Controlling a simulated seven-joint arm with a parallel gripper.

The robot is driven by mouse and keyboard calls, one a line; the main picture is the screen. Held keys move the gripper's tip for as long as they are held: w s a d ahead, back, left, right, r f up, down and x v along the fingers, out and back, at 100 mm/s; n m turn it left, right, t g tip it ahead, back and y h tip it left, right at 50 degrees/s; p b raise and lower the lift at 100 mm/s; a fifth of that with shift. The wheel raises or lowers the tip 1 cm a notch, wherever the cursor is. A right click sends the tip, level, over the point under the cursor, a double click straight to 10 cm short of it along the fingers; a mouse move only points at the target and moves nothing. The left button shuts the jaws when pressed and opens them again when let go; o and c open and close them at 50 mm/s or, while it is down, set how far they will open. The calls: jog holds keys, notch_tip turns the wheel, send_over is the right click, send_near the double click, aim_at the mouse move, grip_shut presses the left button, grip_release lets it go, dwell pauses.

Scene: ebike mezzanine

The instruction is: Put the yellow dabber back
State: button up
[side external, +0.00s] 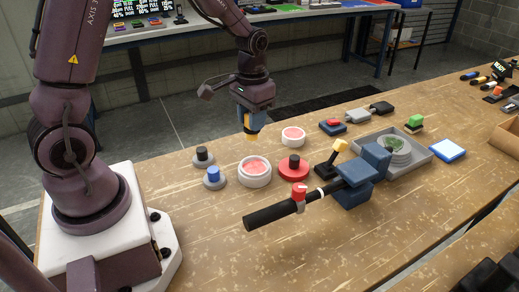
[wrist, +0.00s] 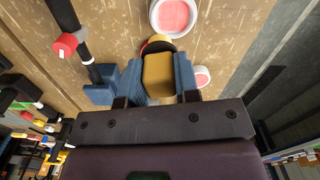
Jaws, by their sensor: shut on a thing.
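My gripper (side external: 251,122) is shut on the yellow dabber (side external: 250,136) and holds it in the air above the table, its lower end pointing down. The larger pot (wrist: 175,15) shows past the dabber's end in the wrist view. The dabber's upper part is hidden by the fingers.
A black-gripped bar (side external: 271,213) with a red piece is held in a blue clamp (side external: 352,193). Black-topped (side external: 203,157), blue-topped (side external: 214,177) and red-based (side external: 293,168) round items stand nearby. A grey tray (side external: 420,158) lies right. The left front table is clear.

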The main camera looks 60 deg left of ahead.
jog(key=s+a+f, duration=0.2)
jog(key=s+a, duration=0.1)
jog(key=a, duration=0.5)
jog(key=w+a+f, duration=0.2)
jog(key=w+f, duration=0.1)
jog(key=w, duration=0.1)
jog(key=w+a+f+m, duration=0.1)
jog(key=w+a+f, duration=0.1)
jog(key=w+f, duration=0.1)
jog(key=w+a+f+m, duration=0.1)
jog(key=w+a+f, duration=0.1)
jog(key=w, duration=0.3)
jog(key=shift+w+f, duration=0.1)
jog(key=shift+f, duration=0.4)
jog(key=shift+w+a+f, duration=0.2)
jog(key=shift+f, duration=1.65)
jog(key=shift+f, duration=0.1)
jog(key=o, duration=0.8)
jog(key=shift+o, duration=0.2)
